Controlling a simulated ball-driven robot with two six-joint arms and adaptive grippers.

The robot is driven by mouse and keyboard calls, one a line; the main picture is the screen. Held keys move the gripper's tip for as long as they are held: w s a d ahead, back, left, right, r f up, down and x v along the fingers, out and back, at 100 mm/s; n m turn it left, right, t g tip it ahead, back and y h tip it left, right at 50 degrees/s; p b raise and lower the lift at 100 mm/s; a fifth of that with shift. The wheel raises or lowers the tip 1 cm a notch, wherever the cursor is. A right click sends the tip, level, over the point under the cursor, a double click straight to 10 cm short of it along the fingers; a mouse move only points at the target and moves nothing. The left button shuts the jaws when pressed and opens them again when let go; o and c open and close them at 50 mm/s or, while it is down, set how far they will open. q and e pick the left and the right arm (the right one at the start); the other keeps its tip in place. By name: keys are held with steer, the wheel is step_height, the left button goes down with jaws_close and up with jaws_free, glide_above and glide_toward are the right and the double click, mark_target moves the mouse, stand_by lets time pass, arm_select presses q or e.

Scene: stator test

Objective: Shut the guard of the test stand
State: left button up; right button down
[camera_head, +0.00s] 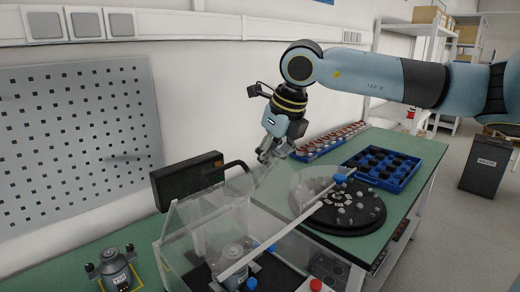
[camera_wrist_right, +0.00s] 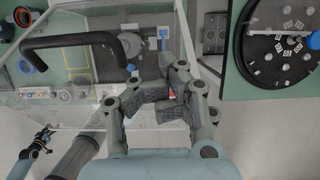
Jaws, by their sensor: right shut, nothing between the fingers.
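The test stand (camera_head: 330,268) is at the front centre in the head view, with a metal stator (camera_head: 232,258) inside it. Its clear guard (camera_head: 200,228) has a pale bar (camera_head: 285,230) along one edge. The guard looks raised and tilted, but how far is hard to tell. A black curved handle (camera_wrist_right: 75,40) shows at upper left in the wrist view. My right gripper (camera_head: 265,156) is shut and empty above the stand, near the guard's upper edge; its fingers (camera_wrist_right: 165,100) are apart from the handle. A small gripper, seemingly my left (camera_wrist_right: 43,136), shows at lower left.
A black round turntable (camera_head: 345,218) with small parts stands right of the stand. Behind it are a blue divided tray (camera_head: 400,180) and a row of parts (camera_head: 330,142).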

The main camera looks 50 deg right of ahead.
mark_target(282, 177)
steer(key=shift+s+a+f, duration=0.1)
steer(key=shift+s+f, duration=0.2)
steer(key=shift+f, duration=0.1)
steer(key=s+f+p, duration=0.2)
steer(key=s, duration=0.1)
steer(key=shift+a+f, duration=0.15)
steer(key=shift+f, duration=0.1)
steer(key=shift+s+a+f, duration=0.1)
steer(key=shift+s+f, duration=0.1)
steer(key=shift+f, duration=0.35)
steer(key=s+f, duration=0.2)
steer(key=f, duration=0.1)
steer(key=shift+f, duration=0.15)
step_height(282, 177, down, 8)
steer(key=s+b, duration=0.1)
steer(key=b, duration=0.3)
steer(key=shift+s+a+b, duration=0.15)
steer(key=shift+s+b, duration=0.2)
steer(key=shift+s, duration=0.05)
steer(key=shift+f, duration=0.1)
